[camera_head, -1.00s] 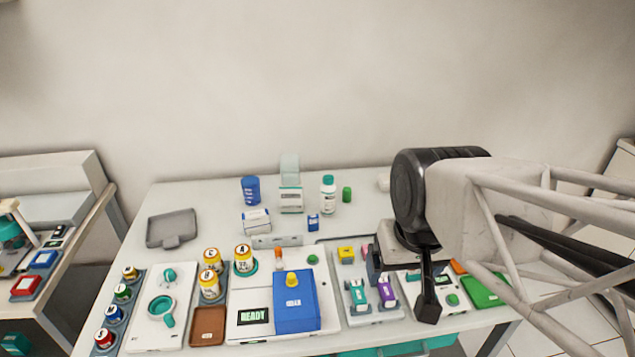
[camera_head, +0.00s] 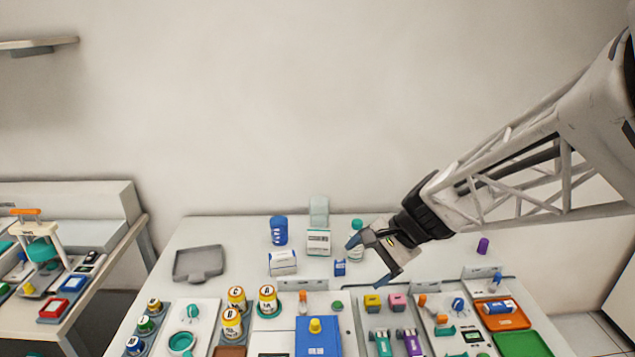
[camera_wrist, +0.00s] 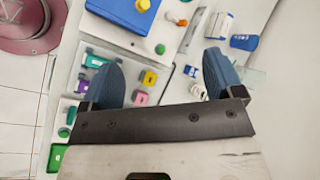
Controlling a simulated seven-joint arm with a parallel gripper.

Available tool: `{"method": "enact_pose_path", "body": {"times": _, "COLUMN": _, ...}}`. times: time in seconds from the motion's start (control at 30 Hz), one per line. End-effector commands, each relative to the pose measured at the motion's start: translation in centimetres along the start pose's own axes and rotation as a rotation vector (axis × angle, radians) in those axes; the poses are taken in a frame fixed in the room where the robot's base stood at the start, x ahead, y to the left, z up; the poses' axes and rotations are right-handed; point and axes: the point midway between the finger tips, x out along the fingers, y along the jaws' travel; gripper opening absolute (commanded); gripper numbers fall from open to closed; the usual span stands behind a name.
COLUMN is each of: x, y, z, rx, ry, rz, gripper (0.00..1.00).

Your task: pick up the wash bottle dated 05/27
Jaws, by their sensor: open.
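A white bottle with a teal cap (camera_head: 357,224) stands upright at the back middle of the table in the head view, partly hidden by a finger of my gripper. Its date is too small to read. My gripper (camera_head: 368,262) is open and empty, tilted down-left above the table. One finger overlaps the bottle in the picture; I cannot tell if they touch.
A blue cup (camera_head: 279,231), a white box (camera_head: 283,263) and a small blue box (camera_head: 340,267) are left of my gripper. Trays and small parts crowd the front. A grey tray (camera_head: 199,264) lies far left.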

Motion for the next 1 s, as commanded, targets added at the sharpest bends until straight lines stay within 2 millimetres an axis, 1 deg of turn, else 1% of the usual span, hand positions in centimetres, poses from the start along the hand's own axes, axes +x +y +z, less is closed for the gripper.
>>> {"method": "enact_pose_path", "body": {"times": 0.03, "x": 0.6, "y": -0.6, "z": -1.1, "rx": 0.048, "ry": -0.017, "rz": -0.025, "gripper": 0.86}}
{"method": "enact_pose_path", "body": {"times": 0.2, "x": 2.3, "y": -2.9, "z": -4.5, "rx": 0.215, "ry": -0.071, "rz": -0.122, "gripper": 0.86}}
{"method": "enact_pose_path", "body": {"times": 0.37, "x": 4.0, "y": -4.6, "z": -8.0, "rx": 0.376, "ry": -0.12, "rz": -0.215, "gripper": 0.86}}
{"method": "enact_pose_path", "body": {"times": 0.5, "x": 5.4, "y": -6.0, "z": -11.4, "rx": 0.515, "ry": -0.16, "rz": -0.295, "gripper": 0.86}}
{"method": "enact_pose_path", "body": {"times": 0.77, "x": 8.1, "y": -7.5, "z": -18.4, "rx": 0.777, "ry": -0.23, "rz": -0.446, "gripper": 0.86}}
{"method": "enact_pose_path", "body": {"times": 1.0, "x": 10.7, "y": -7.7, "z": -25.4, "rx": 1.017, "ry": -0.287, "rz": -0.59, "gripper": 0.86}}
